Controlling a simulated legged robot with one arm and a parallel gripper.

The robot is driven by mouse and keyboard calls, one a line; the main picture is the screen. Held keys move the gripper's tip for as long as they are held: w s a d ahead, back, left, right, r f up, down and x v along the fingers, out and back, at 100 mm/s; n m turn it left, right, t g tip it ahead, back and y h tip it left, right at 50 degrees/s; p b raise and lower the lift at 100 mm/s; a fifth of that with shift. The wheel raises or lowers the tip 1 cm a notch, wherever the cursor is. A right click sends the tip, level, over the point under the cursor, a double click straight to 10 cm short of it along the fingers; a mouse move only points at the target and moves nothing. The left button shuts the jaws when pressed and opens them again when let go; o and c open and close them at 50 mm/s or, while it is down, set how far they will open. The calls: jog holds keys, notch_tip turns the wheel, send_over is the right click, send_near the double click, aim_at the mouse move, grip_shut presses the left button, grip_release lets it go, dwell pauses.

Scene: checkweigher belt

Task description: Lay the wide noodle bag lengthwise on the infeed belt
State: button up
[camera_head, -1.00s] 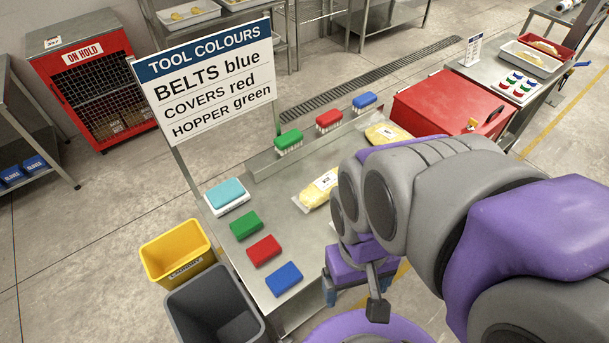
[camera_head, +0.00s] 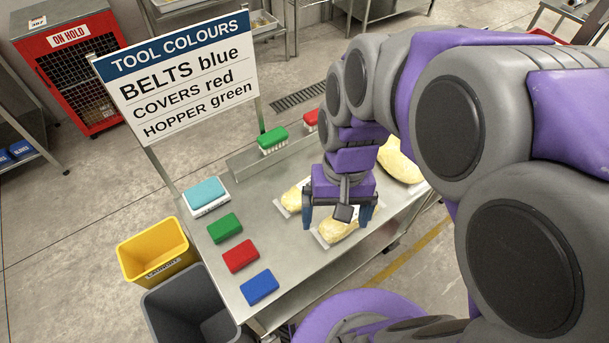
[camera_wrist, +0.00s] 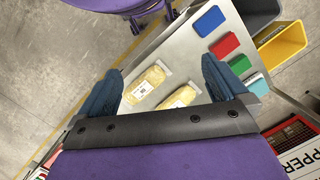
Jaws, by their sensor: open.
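Yellow noodle bags in clear wrap lie on the steel table (camera_head: 300,262). The nearer bag (camera_head: 335,232) is just below my gripper (camera_head: 337,216), and another bag (camera_head: 291,200) lies to its left. A third, larger-looking bag (camera_head: 402,164) is partly behind my arm. I cannot read which is the wide one. My gripper is open and empty, pointing down above the bags. In the wrist view, a bag with a white label (camera_wrist: 146,83) and another bag (camera_wrist: 178,97) lie between the open fingers (camera_wrist: 162,68). The infeed belt cannot be made out; my arm hides the right side.
A teal pad (camera_head: 204,194) and green (camera_head: 225,228), red (camera_head: 241,255) and blue (camera_head: 259,287) blocks line the table's left edge. A green brush (camera_head: 272,140) stands at the back. A sign (camera_head: 180,78) rises behind. Yellow (camera_head: 155,252) and grey (camera_head: 190,307) bins stand left.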

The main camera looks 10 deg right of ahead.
jog(key=w+d+f+m+y+p, duration=0.15)
jog(key=w+d+f+m, duration=0.35)
jog(key=w, duration=0.8)
jog(key=w+f+m+y, duration=0.25)
jog(key=w+f, duration=0.45)
jog(key=w, duration=0.7)
jog(key=w+d+f+m, duration=0.4)
jog(key=w+f, duration=0.1)
jog(key=f, duration=0.4)
jog(key=shift+h, duration=0.3)
jog(key=x, duration=1.1)
jog(key=shift+w, duration=0.15)
jog(key=shift+a+f+b, duration=0.1)
jog(key=shift+f+b, duration=0.3)
jog(key=shift+f, duration=0.3)
jog(key=x, duration=0.4)
jog(key=shift+a+f+b, duration=0.2)
jog(key=shift+b, duration=0.2)
jog(key=c, duration=1.1)
